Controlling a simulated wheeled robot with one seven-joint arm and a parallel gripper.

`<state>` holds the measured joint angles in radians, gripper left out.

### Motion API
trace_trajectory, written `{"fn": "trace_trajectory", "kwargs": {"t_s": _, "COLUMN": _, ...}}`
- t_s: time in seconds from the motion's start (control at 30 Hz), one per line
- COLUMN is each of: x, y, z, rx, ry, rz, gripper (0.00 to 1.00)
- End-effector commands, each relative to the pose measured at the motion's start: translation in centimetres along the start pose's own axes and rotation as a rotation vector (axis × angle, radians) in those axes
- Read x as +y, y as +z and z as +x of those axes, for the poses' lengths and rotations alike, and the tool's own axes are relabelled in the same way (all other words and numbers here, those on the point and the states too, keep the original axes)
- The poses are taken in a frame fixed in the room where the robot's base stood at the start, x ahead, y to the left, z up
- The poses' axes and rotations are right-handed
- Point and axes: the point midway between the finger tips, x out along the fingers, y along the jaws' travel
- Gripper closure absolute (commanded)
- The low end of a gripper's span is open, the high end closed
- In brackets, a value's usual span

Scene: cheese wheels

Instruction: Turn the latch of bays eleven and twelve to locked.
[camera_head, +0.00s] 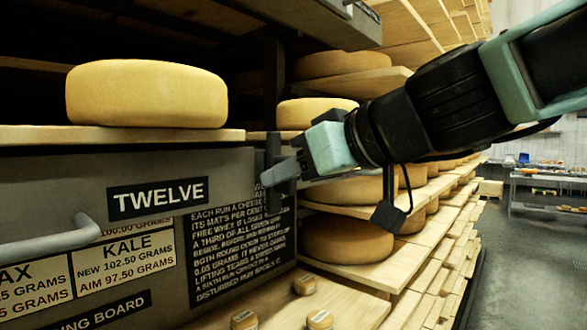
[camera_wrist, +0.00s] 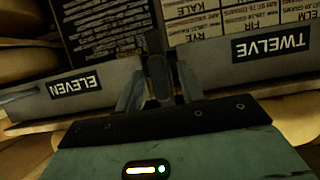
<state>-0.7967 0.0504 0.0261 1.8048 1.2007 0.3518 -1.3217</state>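The TWELVE board (camera_head: 200,172) is a grey front panel below a shelf at the left of the head view; it also shows upside down at the right of the wrist view (camera_wrist: 222,72). The ELEVEN board (camera_wrist: 112,88) is at the left of the wrist view. The dark latch (camera_head: 273,148) is at the right end of the TWELVE board and looks upright. In the wrist view the latch (camera_wrist: 160,76) stands between the two boards. My gripper (camera_head: 268,180) is at the latch. In the wrist view my gripper (camera_wrist: 160,88) is open, one finger on each side of the latch, apparently with small gaps.
A cheese wheel (camera_head: 147,93) sits on the shelf above the TWELVE board. A grey bar handle (camera_head: 45,240) sticks out at lower left. A black text panel (camera_head: 243,245) is below the latch. More wheels fill the racks behind. Open floor (camera_head: 520,260) is at right.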

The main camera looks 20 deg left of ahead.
Motion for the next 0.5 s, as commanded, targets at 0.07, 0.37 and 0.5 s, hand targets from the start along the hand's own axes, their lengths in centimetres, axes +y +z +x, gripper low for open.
{"fn": "trace_trajectory", "kwargs": {"t_s": 0.07, "x": 0.01, "y": 0.00, "z": -0.01, "rx": 0.000, "ry": 0.000, "rz": 0.000, "gripper": 0.62}}
{"fn": "trace_trajectory", "kwargs": {"t_s": 0.37, "x": 0.01, "y": 0.01, "z": -0.04, "rx": 0.000, "ry": 0.000, "rz": 0.000, "gripper": 1.00}}
{"fn": "trace_trajectory", "kwargs": {"t_s": 0.5, "x": 0.04, "y": 0.07, "z": -0.02, "rx": 0.000, "ry": -0.003, "rz": 0.008, "gripper": 1.00}}
